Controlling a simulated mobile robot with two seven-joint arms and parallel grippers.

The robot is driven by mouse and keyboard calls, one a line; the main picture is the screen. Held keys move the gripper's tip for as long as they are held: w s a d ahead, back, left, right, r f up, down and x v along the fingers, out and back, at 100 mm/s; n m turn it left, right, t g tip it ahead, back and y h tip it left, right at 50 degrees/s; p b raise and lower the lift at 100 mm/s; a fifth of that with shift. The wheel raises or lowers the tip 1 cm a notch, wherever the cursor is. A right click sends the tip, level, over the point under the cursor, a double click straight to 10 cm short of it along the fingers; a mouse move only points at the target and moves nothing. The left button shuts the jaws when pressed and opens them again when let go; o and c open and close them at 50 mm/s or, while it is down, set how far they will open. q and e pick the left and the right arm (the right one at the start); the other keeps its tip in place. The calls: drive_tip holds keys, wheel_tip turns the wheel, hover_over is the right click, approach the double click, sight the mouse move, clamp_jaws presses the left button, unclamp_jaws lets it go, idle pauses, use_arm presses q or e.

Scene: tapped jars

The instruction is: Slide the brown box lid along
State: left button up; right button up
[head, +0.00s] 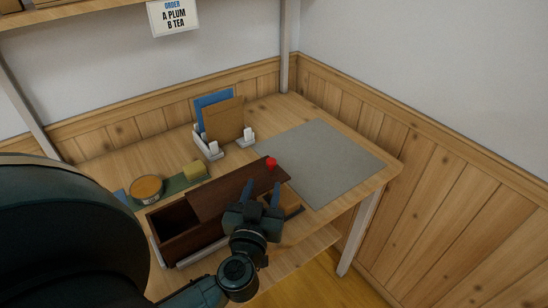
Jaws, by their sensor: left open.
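The dark brown box (192,243) stands near the table's front edge. Its brown lid (222,192) lies shifted toward the right, so the dark inside shows at the box's left end. A red knob (271,162) is at the lid's far right end. My left gripper (264,187) is open, with its two blue-grey fingers over the right part of the lid, on the near side of the knob. Nothing shows between the fingers. The gripper and its wrist hide part of the box's front right; whether the fingers touch the lid I cannot tell. My right gripper is out of view.
A green strip (177,186) behind the box holds a round orange-topped jar (146,188) and a yellow block (195,171). A white rack (208,150) holds a blue board and a brown board (224,119). A grey mat (325,160) lies clear at right. An order sign (173,17) hangs above.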

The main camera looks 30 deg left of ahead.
sight(270, 163)
use_arm(q)
drive_tip(key=x, duration=1)
drive_tip(key=shift+w, duration=0.1)
clamp_jaws()
